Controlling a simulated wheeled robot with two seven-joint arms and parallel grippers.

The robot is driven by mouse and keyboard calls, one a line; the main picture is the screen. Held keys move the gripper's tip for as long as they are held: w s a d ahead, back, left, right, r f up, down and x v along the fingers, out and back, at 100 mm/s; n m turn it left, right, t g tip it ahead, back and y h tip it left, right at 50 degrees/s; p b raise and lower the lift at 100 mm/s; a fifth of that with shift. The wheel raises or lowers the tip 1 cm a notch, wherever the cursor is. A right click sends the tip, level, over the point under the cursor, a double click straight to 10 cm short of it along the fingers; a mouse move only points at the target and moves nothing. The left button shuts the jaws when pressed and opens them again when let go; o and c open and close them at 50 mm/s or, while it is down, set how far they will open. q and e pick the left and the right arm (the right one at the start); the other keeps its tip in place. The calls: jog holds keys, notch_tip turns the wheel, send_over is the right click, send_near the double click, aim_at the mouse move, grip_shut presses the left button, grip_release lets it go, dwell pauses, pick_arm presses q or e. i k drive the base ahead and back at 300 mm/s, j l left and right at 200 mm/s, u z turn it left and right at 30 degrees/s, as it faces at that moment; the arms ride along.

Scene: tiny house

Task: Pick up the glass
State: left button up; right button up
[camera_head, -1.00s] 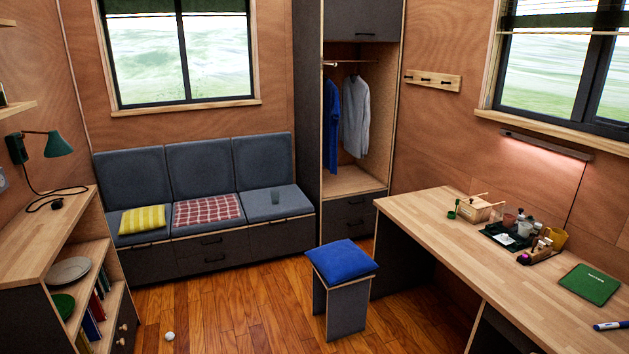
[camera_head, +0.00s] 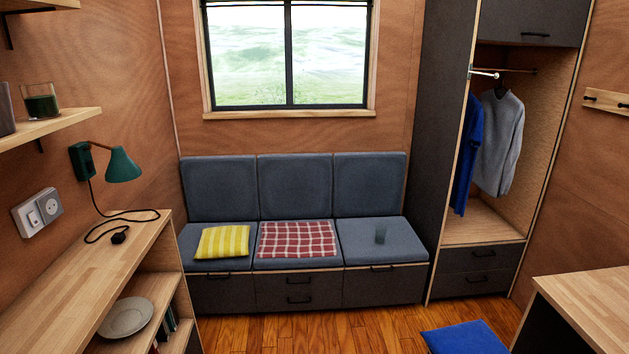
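Another glass-like container (camera_head: 41,100), with dark green contents, stands on the upper left wall shelf (camera_head: 60,126). Neither of my grippers shows in the head view, so their state is hidden.
A yellow striped pillow (camera_head: 222,242) and a red checked cloth (camera_head: 297,239) lie on the sofa. A blue-cushioned stool (camera_head: 465,338) and a desk (camera_head: 590,310) are at lower right. A shelf unit (camera_head: 95,275) is at left. Wooden floor (camera_head: 310,328) lies before the sofa.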

aim_at(381, 235)
jog(key=i, duration=1.7)
